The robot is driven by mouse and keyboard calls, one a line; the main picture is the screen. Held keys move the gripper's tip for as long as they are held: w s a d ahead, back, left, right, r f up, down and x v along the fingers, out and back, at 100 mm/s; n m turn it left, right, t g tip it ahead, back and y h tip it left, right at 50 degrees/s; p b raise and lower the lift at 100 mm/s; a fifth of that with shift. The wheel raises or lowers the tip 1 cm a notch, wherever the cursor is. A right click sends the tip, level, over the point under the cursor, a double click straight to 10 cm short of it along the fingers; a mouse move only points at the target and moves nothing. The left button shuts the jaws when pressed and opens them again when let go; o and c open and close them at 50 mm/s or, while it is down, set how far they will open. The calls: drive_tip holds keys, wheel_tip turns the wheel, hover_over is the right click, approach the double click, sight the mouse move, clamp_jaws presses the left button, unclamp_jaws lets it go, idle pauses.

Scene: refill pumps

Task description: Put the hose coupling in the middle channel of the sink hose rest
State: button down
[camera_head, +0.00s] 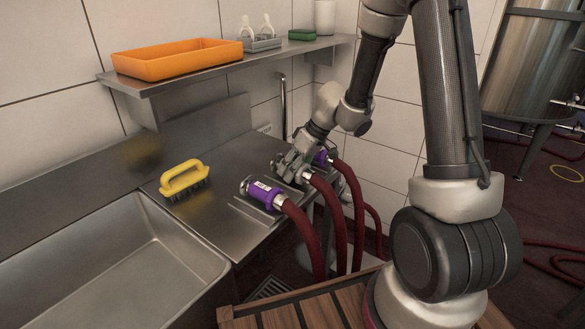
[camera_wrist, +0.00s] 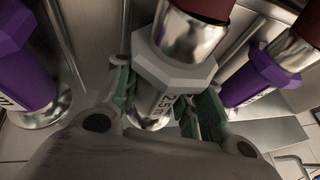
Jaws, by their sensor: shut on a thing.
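The hose coupling (camera_wrist: 168,85) is grey with a metal collar, a "2.5 m" label and a dark red hose. My gripper (camera_head: 296,167) is shut on it; the green finger pads lie on both sides of its body in the wrist view. The coupling is between two purple couplings, one at the left (camera_head: 263,193) and one at the right (camera_head: 322,158), over the middle of the sink hose rest (camera_head: 247,211). The hand hides most of the coupling and the middle channel in the head view, so I cannot tell whether it touches the channel floor.
A yellow-handled brush (camera_head: 183,178) lies on the drainboard left of the rest, beside the sink basin (camera_head: 120,255). A shelf (camera_head: 220,69) above holds an orange tray (camera_head: 178,60) and small items. Red hoses (camera_head: 335,215) hang over the front edge. A wooden slatted surface (camera_head: 300,306) is below.

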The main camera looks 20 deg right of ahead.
drive_tip(key=shift+s+f, duration=0.2)
drive_tip(key=shift+f, duration=0.05)
drive_tip(key=c, duration=0.8)
unclamp_jaws()
drive_tip(key=shift+a, duration=0.1)
drive_tip(key=shift+w, duration=0.1)
drive_tip(key=shift+r, duration=0.25)
drive_tip(key=v, duration=1.1)
drive_tip(key=shift+r, duration=0.2)
